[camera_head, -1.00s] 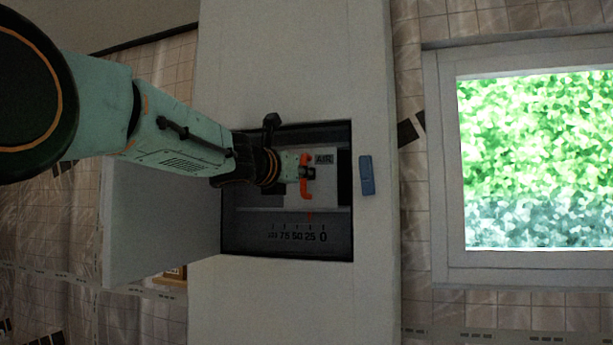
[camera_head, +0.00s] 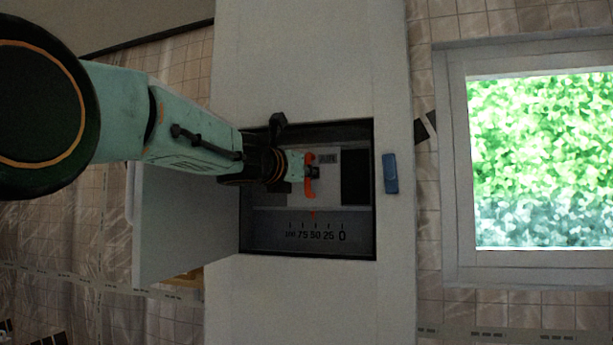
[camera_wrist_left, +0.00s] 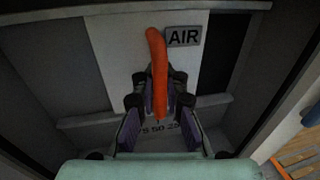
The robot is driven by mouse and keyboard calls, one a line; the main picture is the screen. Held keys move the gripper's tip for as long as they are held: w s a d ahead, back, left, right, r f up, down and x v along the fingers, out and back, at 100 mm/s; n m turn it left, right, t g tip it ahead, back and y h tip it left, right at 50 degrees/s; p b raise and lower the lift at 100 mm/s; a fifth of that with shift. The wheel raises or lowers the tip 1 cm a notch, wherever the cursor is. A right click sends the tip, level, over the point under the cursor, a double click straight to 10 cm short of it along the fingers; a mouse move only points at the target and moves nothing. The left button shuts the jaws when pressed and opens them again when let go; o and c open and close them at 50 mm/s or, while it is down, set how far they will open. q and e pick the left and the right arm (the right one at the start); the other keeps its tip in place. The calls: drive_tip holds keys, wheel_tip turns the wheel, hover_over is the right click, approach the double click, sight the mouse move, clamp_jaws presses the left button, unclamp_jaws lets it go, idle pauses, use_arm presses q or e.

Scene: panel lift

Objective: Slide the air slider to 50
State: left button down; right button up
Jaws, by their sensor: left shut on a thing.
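The air slider is a pale plate (camera_head: 328,185) with an orange-red handle (camera_head: 309,187), inside a recessed box in the white column. An AIR label shows beside the handle in the left wrist view (camera_wrist_left: 184,37). The slider's small red pointer (camera_head: 312,214) stands close to the 50 mark on the scale (camera_head: 316,236), perhaps slightly toward 75. My left gripper (camera_head: 308,173) is shut on the handle. In the left wrist view its fingers (camera_wrist_left: 158,108) are on both sides of the handle (camera_wrist_left: 157,60). My right gripper is not in view.
The box's open door (camera_head: 185,225) hangs at its left, below my left arm. A dark gap (camera_head: 355,178) lies right of the plate. A blue handle-like piece (camera_head: 390,173) is on the column right of the box. A window (camera_head: 540,160) is farther right.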

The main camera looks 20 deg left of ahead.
use_arm(q)
drive_tip(key=c, duration=1.7)
unclamp_jaws()
drive_tip(key=shift+s+d, duration=0.1)
drive_tip(key=shift+c, duration=0.2)
drive_tip(key=o, duration=0.4)
drive_tip(key=shift+s+d+r, duration=0.15)
drive_tip(key=shift+s+r, duration=0.1)
drive_tip(key=shift+s, duration=0.2)
drive_tip(key=shift+c, duration=0.2)
drive_tip(key=shift+w+a+f, duration=0.2)
drive_tip(key=shift+w+f, duration=0.05)
drive_tip(key=shift+w, duration=0.25)
